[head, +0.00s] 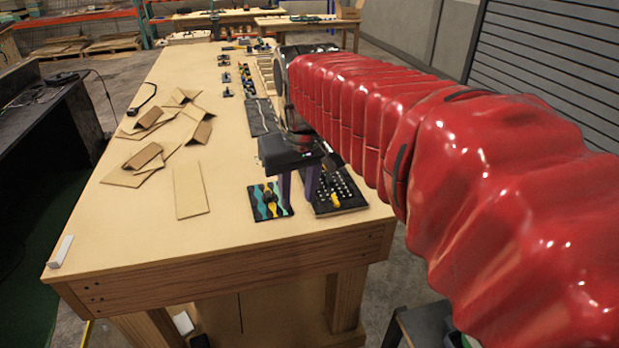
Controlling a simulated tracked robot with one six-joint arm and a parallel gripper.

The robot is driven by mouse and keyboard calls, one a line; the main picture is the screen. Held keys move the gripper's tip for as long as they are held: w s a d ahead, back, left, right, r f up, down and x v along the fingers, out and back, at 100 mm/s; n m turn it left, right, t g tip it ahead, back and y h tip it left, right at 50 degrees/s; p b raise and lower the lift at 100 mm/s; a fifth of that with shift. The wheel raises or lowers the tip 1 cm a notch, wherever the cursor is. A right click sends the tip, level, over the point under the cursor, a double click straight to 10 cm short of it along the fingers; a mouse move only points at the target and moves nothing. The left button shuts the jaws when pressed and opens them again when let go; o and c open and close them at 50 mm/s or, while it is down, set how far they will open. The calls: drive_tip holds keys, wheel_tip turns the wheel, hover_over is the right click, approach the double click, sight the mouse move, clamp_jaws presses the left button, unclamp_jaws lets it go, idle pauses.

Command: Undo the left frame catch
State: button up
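My gripper (299,196) hangs from the red-covered arm over the near right end of the workbench, its two purple fingers pointing down. The fingers stand apart with a visible gap, and nothing shows between them. A dark panel with teal wavy bands and yellow parts (270,201) lies just left of the fingers. A black panel with rows of pale studs and a yellow part (338,192) lies just right of them. The gripper partly covers the inner edges of both panels. I cannot make out which part is the left frame catch. Contact between fingertips and panels cannot be told.
Brown cardboard pieces (148,158) lie scattered on the left of the wooden workbench (140,225), with one flat piece (190,190) nearer the panels. More dark panels and small parts (262,116) line the bench farther back. The bench's front middle is clear.

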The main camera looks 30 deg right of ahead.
drive_tip(key=w+d+m+g, duration=0.1)
drive_tip(key=w+d+g, duration=0.1)
drive_tip(key=w+d, duration=0.55)
drive_tip(key=g, duration=0.1)
hover_over(337, 201)
drive_tip(key=f, duration=0.1)
drive_tip(key=shift+a+f+m+y, duration=0.1)
drive_tip(key=shift+f+m+y, duration=0.05)
drive_tip(key=shift+m+y, duration=0.15)
wheel_tip(337, 201, down, 14)
drive_tip(key=shift+r, duration=0.1)
drive_tip(key=shift+c, duration=0.5)
